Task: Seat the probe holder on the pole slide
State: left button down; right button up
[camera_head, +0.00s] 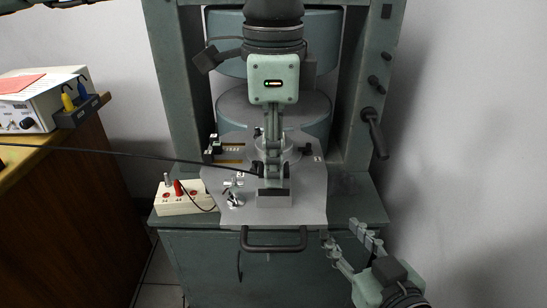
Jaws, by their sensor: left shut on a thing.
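My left gripper (272,170) reaches down from the top centre, its pale green body in front of the magnet. Its fingers are shut on a small dark piece low over the grey plate, which I take for the probe holder; the fingers hide most of it. A black cable runs to it from the left. Just in front of the fingertips is a grey block (274,201) with a dark top. I cannot tell whether the held piece touches it, or which part is the pole slide. My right gripper (342,234) is open and empty at the lower right, beyond the plate.
The grey plate (308,205) carries small metal fittings (233,192) at left and a dark scaled part (232,148) behind. A white socket box (178,203) stands left of it. A black handle (273,248) juts out in front. Green magnet frame posts (170,80) flank the gap.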

pick_arm(q)
jog(key=c, duration=1.2)
grip_release()
jog(key=shift+o, duration=0.2)
notch_tip(320, 180, up, 12)
jog(key=shift+s, duration=0.1)
